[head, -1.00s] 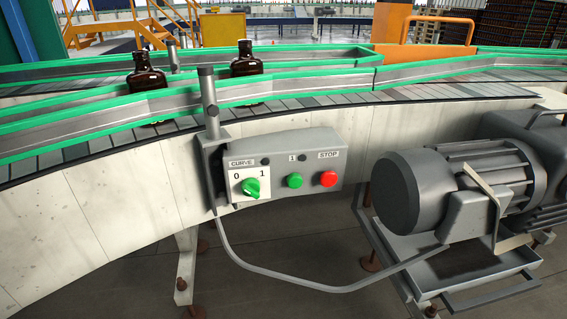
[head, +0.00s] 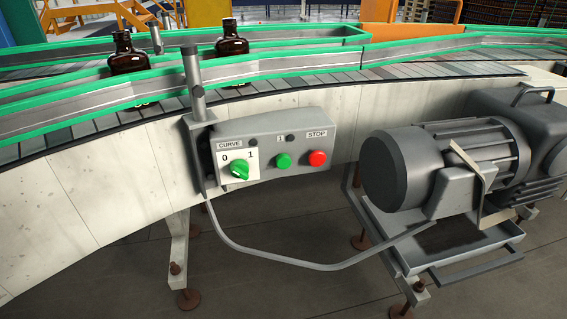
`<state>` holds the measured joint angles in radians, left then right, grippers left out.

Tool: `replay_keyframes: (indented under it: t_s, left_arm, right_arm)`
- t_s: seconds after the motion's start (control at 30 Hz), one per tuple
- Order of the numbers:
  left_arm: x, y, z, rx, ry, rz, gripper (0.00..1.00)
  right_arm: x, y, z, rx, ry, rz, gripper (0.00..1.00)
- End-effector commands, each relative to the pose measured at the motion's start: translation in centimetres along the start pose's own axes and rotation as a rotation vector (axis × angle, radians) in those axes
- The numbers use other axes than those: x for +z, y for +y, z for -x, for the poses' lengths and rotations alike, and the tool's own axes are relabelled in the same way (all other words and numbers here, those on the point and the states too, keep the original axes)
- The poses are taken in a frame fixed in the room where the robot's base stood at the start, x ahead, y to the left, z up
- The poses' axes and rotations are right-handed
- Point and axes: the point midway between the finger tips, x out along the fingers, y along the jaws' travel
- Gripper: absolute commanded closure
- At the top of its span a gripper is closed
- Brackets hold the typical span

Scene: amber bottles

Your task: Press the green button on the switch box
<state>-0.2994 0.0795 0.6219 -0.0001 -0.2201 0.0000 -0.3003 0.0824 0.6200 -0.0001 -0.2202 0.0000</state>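The grey switch box (head: 290,130) is fixed to the side of the curved conveyor, near the middle of the head view. On its front, the round green button (head: 283,161) sits between a green rotary knob (head: 240,169) on a white plate marked 0 and 1, and a red button (head: 317,158) under a STOP label. A CURVE label is above the knob. Nothing covers the green button. Neither of my grippers shows in the head view.
A large grey motor (head: 440,165) on a metal stand is right of the box. A grey cable (head: 290,262) loops below the box towards the stand. Two amber bottles (head: 128,62) (head: 232,46) stand on the conveyor (head: 110,122) behind. Floor below is mostly open.

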Motion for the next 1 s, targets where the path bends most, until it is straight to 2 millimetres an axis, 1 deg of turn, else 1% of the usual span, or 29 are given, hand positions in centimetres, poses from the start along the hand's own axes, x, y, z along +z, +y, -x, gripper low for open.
replay_keyframes:
  t_s: [0.03, 0.07, 0.5, 1.0]
  left_arm:
    - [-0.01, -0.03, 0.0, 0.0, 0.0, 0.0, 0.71]
    - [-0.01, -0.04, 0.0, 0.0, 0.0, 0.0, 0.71]
    - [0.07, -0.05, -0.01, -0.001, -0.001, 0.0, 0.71]
    - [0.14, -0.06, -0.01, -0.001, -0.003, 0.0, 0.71]
  right_arm:
    - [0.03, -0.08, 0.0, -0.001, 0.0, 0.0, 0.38]
    - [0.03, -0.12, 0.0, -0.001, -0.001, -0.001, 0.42]
    - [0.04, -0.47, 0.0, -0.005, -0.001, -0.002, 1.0]
    - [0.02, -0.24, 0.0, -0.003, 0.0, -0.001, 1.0]
